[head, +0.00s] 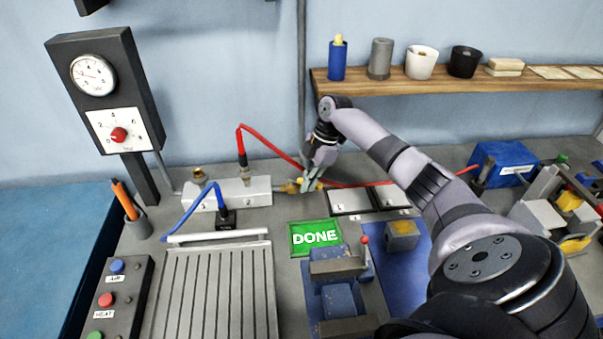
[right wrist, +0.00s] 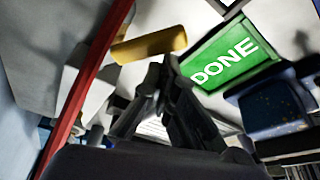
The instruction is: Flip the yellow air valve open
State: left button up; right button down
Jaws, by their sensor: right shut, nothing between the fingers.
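The yellow air valve handle (head: 300,183) is at the right end of the grey metal manifold block (head: 256,191), by a brass fitting. In the right wrist view it is a short yellow bar (right wrist: 150,45) just beyond my fingertips. My right gripper (head: 311,186) is at the valve, pointing down, and partly covers it. In the right wrist view the gripper (right wrist: 162,66) has its fingertips together with nothing between them. The tips are very close to the bar; I cannot tell if they touch it. My left gripper is not in view.
A red hose (head: 270,146) arches from the manifold and passes behind my gripper. A blue hose (head: 193,211) is at left. A green DONE sign (head: 315,238) lies in front of the valve. A gauge panel (head: 100,90) stands at left, and a wooden shelf (head: 440,86) is above.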

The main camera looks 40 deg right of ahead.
jog(key=shift+w+d+b, duration=0.2)
jog(key=shift+d+b, duration=0.1)
jog(key=shift+d, duration=0.7)
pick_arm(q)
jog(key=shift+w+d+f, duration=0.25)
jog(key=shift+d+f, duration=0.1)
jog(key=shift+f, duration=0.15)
pick_arm(e)
jog(key=shift+w+d, duration=0.3)
jog(key=shift+d, duration=0.35)
